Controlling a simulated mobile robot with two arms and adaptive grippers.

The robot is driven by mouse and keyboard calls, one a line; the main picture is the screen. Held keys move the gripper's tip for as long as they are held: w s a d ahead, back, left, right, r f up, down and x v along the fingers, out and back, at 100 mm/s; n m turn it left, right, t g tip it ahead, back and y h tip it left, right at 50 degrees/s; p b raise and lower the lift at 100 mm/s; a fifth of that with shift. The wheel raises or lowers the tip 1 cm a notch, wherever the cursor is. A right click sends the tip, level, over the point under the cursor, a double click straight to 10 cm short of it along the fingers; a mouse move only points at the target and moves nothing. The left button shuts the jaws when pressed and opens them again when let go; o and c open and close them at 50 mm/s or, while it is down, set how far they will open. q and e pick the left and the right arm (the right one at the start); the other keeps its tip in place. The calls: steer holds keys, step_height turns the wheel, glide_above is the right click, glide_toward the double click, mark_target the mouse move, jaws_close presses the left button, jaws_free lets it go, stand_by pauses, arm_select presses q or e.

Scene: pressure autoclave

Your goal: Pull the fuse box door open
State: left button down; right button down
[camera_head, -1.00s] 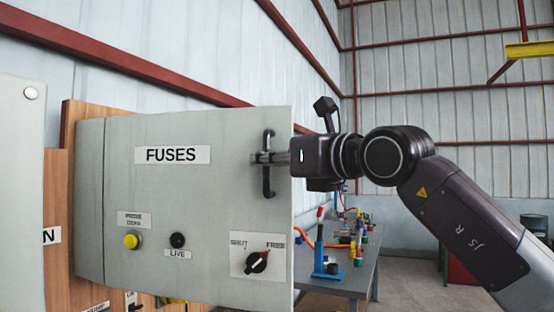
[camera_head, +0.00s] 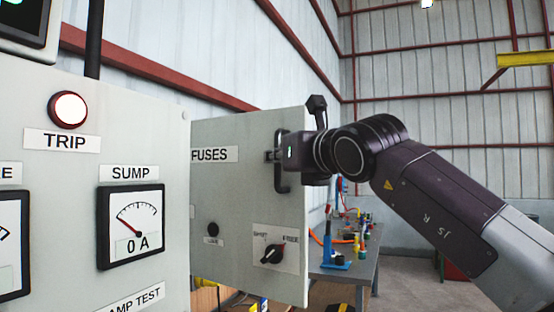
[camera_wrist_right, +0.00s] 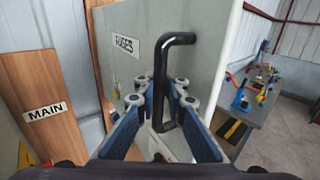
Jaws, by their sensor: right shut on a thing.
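The fuse box door (camera_head: 235,195) is a grey panel labelled FUSES, right of centre in the head view. Its left part is hidden behind a nearer grey panel. A black bar handle (camera_head: 281,178) stands upright near its right edge. My right gripper (camera_head: 273,156) is shut on the handle. In the right wrist view the handle (camera_wrist_right: 162,75) passes between the blue-padded fingers of my right gripper (camera_wrist_right: 160,100), with the door (camera_wrist_right: 205,60) behind it. A dark selector switch (camera_head: 272,254) on the door points toward FREE. My left gripper is not in view.
The nearer grey panel (camera_head: 120,95) with a TRIP lamp (camera_head: 68,109) and a SUMP meter (camera_head: 131,226) fills the left. A workbench (camera_head: 345,275) with a blue tool and coloured items stands right of the door. Wooden boards, one marked MAIN (camera_wrist_right: 45,112), show in the wrist view.

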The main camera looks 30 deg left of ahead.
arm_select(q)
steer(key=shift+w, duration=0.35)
arm_select(e)
steer(key=shift+w+d, duration=0.1)
steer(key=shift+w, duration=0.1)
steer(key=c, duration=2.3)
jaws_free()
steer(key=shift+c, duration=0.2)
steer(key=o, duration=0.3)
steer(key=shift+s+d, duration=0.1)
steer(key=shift+d, duration=0.2)
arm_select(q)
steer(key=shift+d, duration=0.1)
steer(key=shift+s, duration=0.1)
arm_select(e)
steer(key=shift+a, duration=0.1)
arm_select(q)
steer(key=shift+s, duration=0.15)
arm_select(e)
steer(key=v, duration=1.2)
steer(key=shift+r, duration=0.1)
